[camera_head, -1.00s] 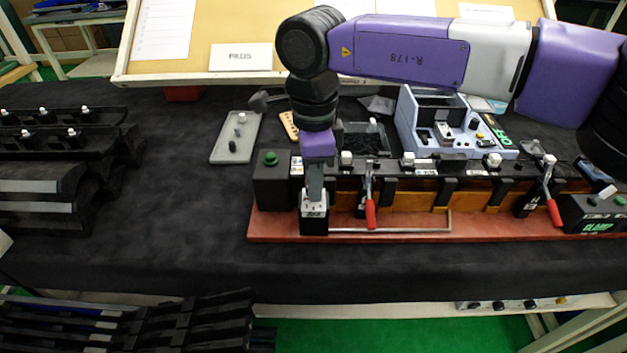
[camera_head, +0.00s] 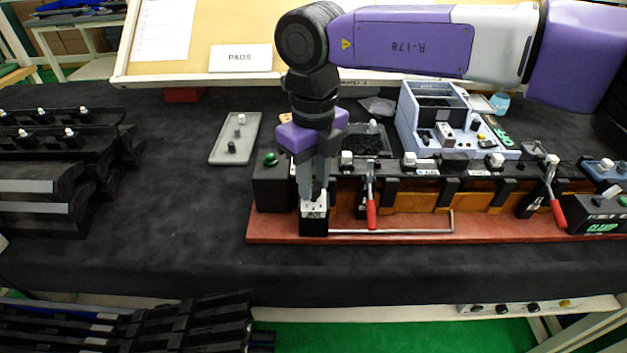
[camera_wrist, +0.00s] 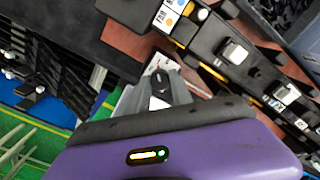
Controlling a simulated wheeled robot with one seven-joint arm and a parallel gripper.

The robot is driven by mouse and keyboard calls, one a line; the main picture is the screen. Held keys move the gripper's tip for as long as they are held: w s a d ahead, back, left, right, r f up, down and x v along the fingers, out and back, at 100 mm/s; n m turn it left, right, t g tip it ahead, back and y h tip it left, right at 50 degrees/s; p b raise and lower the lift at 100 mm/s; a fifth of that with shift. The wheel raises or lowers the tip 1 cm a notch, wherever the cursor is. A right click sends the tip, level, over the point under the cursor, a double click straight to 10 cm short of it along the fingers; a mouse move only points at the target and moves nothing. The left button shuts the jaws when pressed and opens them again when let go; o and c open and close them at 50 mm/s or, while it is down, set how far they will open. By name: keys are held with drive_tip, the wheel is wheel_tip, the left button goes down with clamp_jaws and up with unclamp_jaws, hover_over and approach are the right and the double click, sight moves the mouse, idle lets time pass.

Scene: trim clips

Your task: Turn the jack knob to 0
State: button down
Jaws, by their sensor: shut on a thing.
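The jack is a small black box (camera_head: 314,226) with a white top plate, standing at the front left of the red-brown base. My gripper (camera_head: 312,198) points down onto that top plate. In the wrist view my gripper (camera_wrist: 160,102) has its grey fingers closed around the black jack knob (camera_wrist: 171,86), which has a pale mark. The fingers hide part of the knob and the dial. The white plate around it carries small marks that I cannot read, so I cannot tell the knob's setting.
A metal rod (camera_head: 400,231) runs right from the jack. Red-handled clamps (camera_head: 371,212) stand along the fixture. A black box with a green button (camera_head: 270,159) is just behind left. A grey tray (camera_head: 235,140) lies farther left. The black table front is clear.

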sight(314, 186)
drive_tip(key=m, duration=0.4)
drive_tip(key=shift+m+b, duration=0.3)
drive_tip(key=shift+b, duration=0.05)
drive_tip(key=shift+m+b, duration=0.35)
drive_tip(key=shift+m, duration=1.65)
drive_tip(key=c, duration=1.1)
unclamp_jaws()
drive_tip(key=shift+c, duration=0.2)
drive_tip(key=shift+r, duration=3.95)
